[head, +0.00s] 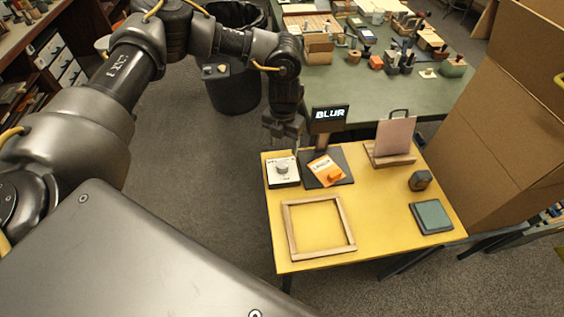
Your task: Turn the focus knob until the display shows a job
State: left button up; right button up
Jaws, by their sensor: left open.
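The small display (330,114) stands on a post at the back of the yellow table and reads "BLUR" in light letters. A white-topped box with a round grey focus knob (282,168) sits at the table's back left corner. My left gripper (285,143) is open and points down just behind and above the knob; I cannot tell whether a finger touches it. My right gripper is out of view.
Beside the knob box, an orange item (325,169) lies on a dark mat (343,161). A wooden frame (288,232), a wooden stand with a card (394,136), a dark block (420,180) and a green pad (431,216) share the table (385,240). A cluttered green bench (345,92) stands behind.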

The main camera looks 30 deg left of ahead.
aim_at(282, 164)
pick_arm(q)
jog(key=f, duration=0.3)
jog(key=f+p, duration=0.1)
jog(key=f, duration=0.5)
jog(key=shift+a+f+p, duration=0.15)
jog(key=shift+a+p, duration=0.1)
jog(key=shift+p, duration=0.15)
jog(key=shift+f, duration=0.6)
jog(key=c, duration=1)
jog(key=shift+n, duration=0.3)
